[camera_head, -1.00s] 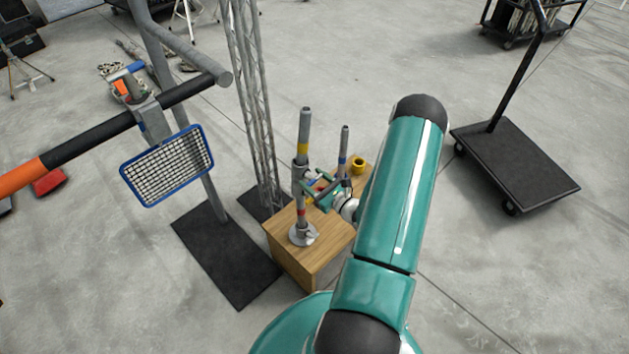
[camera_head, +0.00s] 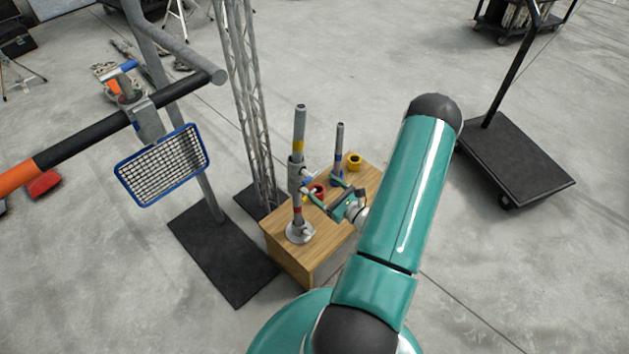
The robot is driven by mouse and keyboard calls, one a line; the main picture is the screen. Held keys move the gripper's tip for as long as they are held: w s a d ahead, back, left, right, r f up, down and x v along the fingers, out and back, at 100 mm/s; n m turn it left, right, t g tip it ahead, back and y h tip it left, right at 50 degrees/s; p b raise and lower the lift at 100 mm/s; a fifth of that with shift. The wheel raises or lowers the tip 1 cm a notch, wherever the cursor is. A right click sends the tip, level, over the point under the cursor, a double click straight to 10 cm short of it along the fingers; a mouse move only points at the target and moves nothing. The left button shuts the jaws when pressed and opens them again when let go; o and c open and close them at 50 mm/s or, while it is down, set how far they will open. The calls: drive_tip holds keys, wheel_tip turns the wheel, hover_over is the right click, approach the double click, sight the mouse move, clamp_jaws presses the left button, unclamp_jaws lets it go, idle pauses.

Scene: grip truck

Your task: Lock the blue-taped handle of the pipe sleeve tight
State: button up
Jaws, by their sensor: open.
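The pipe sleeve (camera_head: 296,173) is a grey collar around an upright pipe with yellow tape above it and red tape lower down. The pipe stands on a round base on a wooden box. The small blue-taped handle (camera_head: 308,178) sticks out from the sleeve's right side; whether it is locked cannot be told at this size. My teal gripper (camera_head: 321,187) is open to the right of the pipe, its two fingers spread toward the sleeve. One finger ends close to the pipe just below the handle; contact cannot be told.
A shorter pipe with blue tape (camera_head: 338,157) stands behind my gripper. A red tape roll (camera_head: 318,189) and a yellow one (camera_head: 354,161) lie on the wooden box (camera_head: 287,252). A lattice truss (camera_head: 252,120) and a blue-framed mesh (camera_head: 160,165) stand left. A black cart (camera_head: 515,165) is right.

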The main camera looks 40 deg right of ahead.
drive_tip(key=s, duration=0.7)
drive_tip(key=shift+s, duration=0.2)
drive_tip(key=shift+d, duration=0.1)
drive_tip(key=w+a+r+n+g+y, duration=0.3)
drive_tip(key=a+r+n+g+y, duration=0.3)
drive_tip(key=a+r+n, duration=0.4)
drive_tip(key=w+a+r+n+g+y, duration=0.45)
drive_tip(key=a+r+n+g, duration=0.25)
drive_tip(key=a+r+n, duration=0.3)
drive_tip(key=s+a+r+n+h, duration=0.4)
drive_tip(key=a+r+n+h, duration=0.1)
drive_tip(key=a+r+n, duration=0.1)
drive_tip(key=s+a+r+n+h, duration=0.5)
drive_tip(key=r+n, duration=0.3)
drive_tip(key=r, duration=0.3)
drive_tip(key=shift+s+a+r+n+t+h, duration=0.3)
drive_tip(key=shift+a+h, duration=0.1)
drive_tip(key=shift+h, duration=0.15)
